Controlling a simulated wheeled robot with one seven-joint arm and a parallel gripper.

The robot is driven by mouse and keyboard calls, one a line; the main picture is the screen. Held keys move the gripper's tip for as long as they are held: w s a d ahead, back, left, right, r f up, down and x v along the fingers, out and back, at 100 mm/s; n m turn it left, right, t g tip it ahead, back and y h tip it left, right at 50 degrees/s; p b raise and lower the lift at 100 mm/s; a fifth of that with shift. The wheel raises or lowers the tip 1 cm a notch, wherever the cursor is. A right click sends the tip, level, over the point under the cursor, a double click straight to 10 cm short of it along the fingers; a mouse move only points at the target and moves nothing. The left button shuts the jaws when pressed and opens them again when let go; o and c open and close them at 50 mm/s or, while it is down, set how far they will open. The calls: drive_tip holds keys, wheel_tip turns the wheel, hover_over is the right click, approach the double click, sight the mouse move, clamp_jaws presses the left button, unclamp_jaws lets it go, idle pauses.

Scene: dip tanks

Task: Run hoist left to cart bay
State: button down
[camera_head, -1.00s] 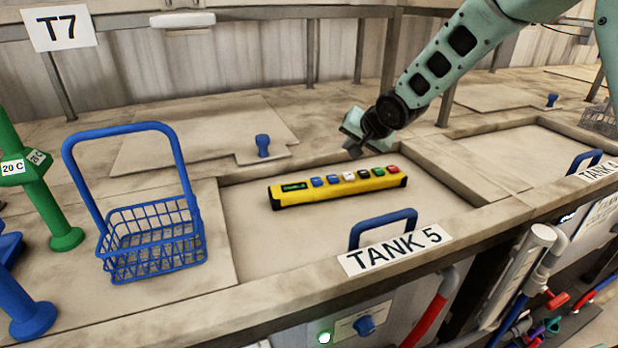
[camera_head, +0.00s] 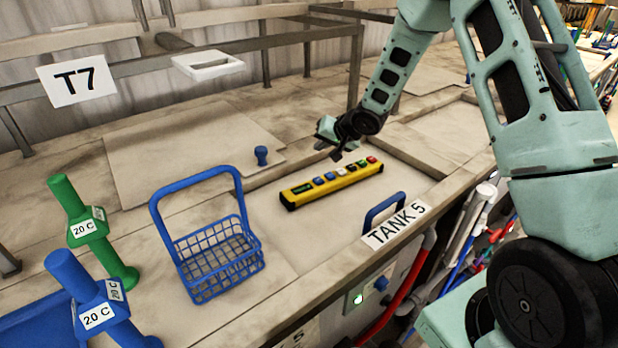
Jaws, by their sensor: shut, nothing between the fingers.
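A yellow control pendant (camera_head: 333,185) with a row of coloured buttons and a small dark display lies on the lid behind the TANK 5 label (camera_head: 396,226). My gripper (camera_head: 336,157) is shut and empty, just above and behind the pendant's buttons. I cannot tell whether it touches one. A white frame-like part (camera_head: 208,64) hangs by the rails at the top, left of centre; I cannot tell if it belongs to the hoist. No cart bay can be made out.
A blue wire basket (camera_head: 222,262) stands left of the pendant. Green (camera_head: 90,225) and blue (camera_head: 98,300) dumbbell-shaped pieces marked 20 C stand at the lower left. A T7 sign (camera_head: 76,81) hangs at the upper left. A blue lid handle (camera_head: 383,210) rises before the pendant.

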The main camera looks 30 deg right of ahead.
drive_tip(key=shift+f, duration=0.15)
drive_tip(key=b, duration=0.8)
hover_over(321, 181)
wheel_tip(321, 181, down, 7)
drive_tip(key=shift+r, duration=0.1)
drive_tip(key=shift+f+b, duration=0.35)
drive_tip(key=shift+f, duration=0.5)
drive_tip(key=shift+f, duration=0.15)
idle(0.9)
drive_tip(key=shift+f, duration=0.25)
drive_tip(key=shift+f+b, duration=0.35)
drive_tip(key=shift+f, duration=0.1)
idle(0.6)
drive_tip(key=shift+r, duration=0.15)
drive_tip(key=shift+r+p, duration=0.75)
drive_tip(key=shift+p, duration=0.25)
